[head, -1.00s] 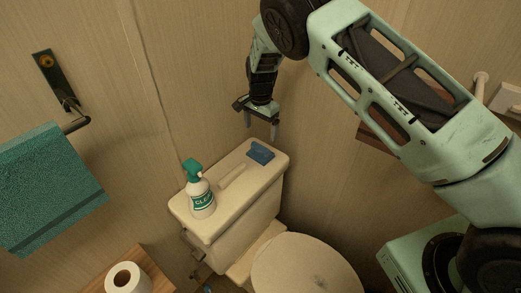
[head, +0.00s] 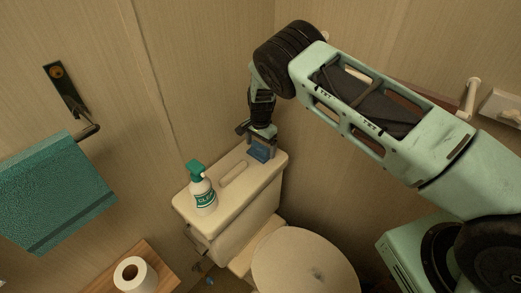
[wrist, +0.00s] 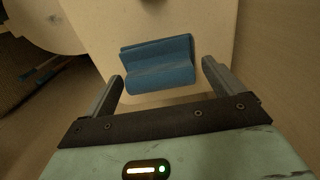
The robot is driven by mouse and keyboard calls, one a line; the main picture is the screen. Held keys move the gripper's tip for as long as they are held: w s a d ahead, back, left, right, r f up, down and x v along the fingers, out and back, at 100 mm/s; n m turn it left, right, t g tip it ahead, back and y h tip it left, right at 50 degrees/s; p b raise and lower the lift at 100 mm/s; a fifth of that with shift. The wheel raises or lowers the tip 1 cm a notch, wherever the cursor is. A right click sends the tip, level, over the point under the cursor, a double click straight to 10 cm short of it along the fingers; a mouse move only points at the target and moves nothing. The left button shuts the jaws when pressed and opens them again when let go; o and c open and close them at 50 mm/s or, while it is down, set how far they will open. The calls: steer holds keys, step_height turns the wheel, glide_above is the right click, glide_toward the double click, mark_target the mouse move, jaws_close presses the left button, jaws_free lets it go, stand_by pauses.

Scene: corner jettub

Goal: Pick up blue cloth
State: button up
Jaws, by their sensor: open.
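The blue cloth (head: 259,153) lies folded on the right end of the toilet tank lid (head: 228,190). My gripper (head: 261,150) is low over the tank, right at the cloth, and its fingers partly cover the cloth in the head view. In the wrist view the cloth (wrist: 158,66) shows as a folded blue piece ahead of my gripper (wrist: 163,78). The two fingers are spread apart, one to each side of the cloth's near part. They do not close on it. I cannot tell whether the fingertips touch the lid.
A spray bottle (head: 202,190) with a green head stands on the tank's left part. The closed toilet seat lid (head: 305,262) is in front. A teal towel (head: 55,195) hangs at left above a toilet roll (head: 134,275). Walls stand close behind the tank.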

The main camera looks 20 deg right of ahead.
mark_target(261, 145)
steer(key=shift+c, duration=0.3)
steer(key=c, duration=1.2)
steer(key=shift+o, duration=0.2)
step_height(261, 145, up, 10)
steer(key=b, duration=0.3)
steer(key=shift+o, duration=1.3)
